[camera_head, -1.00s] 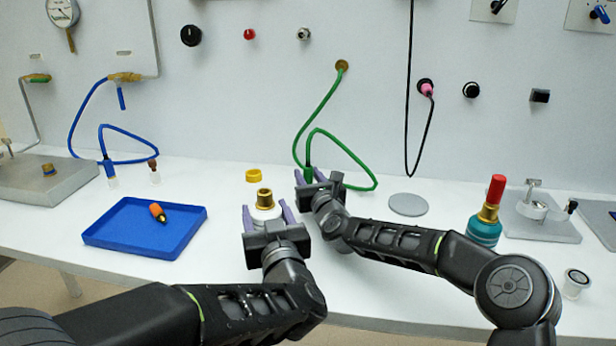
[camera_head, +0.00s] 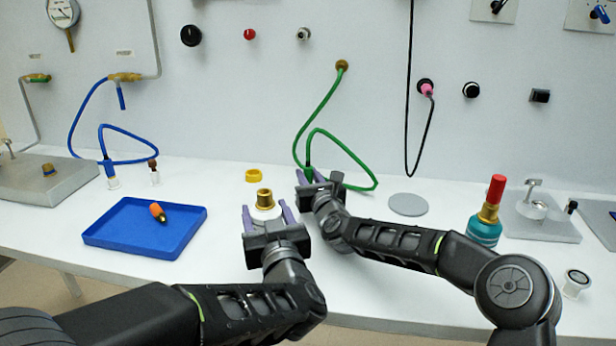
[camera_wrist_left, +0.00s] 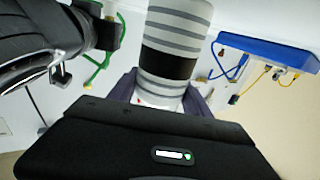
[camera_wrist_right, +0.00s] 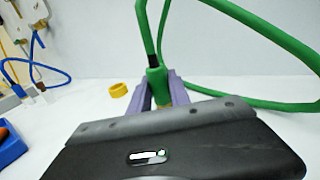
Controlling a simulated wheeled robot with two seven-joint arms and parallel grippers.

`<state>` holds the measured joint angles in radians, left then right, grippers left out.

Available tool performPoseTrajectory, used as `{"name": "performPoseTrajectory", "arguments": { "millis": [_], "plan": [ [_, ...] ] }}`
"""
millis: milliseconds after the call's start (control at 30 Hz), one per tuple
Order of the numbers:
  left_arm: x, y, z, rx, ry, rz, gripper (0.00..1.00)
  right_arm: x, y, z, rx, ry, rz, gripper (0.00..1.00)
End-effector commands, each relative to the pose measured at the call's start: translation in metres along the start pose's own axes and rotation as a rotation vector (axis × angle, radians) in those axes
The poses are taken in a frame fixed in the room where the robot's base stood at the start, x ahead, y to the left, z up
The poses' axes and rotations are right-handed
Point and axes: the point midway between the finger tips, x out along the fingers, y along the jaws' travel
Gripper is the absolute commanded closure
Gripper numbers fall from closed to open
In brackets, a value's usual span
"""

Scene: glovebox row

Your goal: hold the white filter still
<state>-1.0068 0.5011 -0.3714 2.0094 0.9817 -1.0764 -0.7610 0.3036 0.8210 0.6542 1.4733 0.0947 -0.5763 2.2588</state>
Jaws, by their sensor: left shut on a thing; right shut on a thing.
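The white filter (camera_head: 265,213) with a brass top stands on the white bench in the head view. My left gripper (camera_head: 264,216) is shut on it, one purple finger on each side. In the left wrist view the filter (camera_wrist_left: 178,40) shows a white body with grey bands and one black band, between the fingers. My right gripper (camera_head: 316,178) is shut on the end of the green hose (camera_head: 322,108), behind and to the right of the filter. In the right wrist view the hose's green end (camera_wrist_right: 157,82) sits between the purple fingers. The hose's lower tip is hidden.
A yellow ring (camera_head: 254,175) lies just behind the filter. A blue tray (camera_head: 118,247) with an orange-tipped piece is at left. A grey disc (camera_head: 408,204) and a teal bottle with a red top (camera_head: 486,226) are at right. The front middle bench is clear.

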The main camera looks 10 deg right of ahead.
Motion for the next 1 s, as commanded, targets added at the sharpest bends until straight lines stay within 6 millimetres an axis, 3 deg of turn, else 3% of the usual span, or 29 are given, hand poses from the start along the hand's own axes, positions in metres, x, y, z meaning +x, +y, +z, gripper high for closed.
{"name": "performPoseTrajectory", "arguments": {
  "millis": [1000],
  "plan": [
    [0.0, 0.0, 0.001, 0.0, -0.001, 0.0, 0.96, 0.0, 0.0, 0.015, -0.001, -0.004, -0.001, 1.0]
  ]
}}
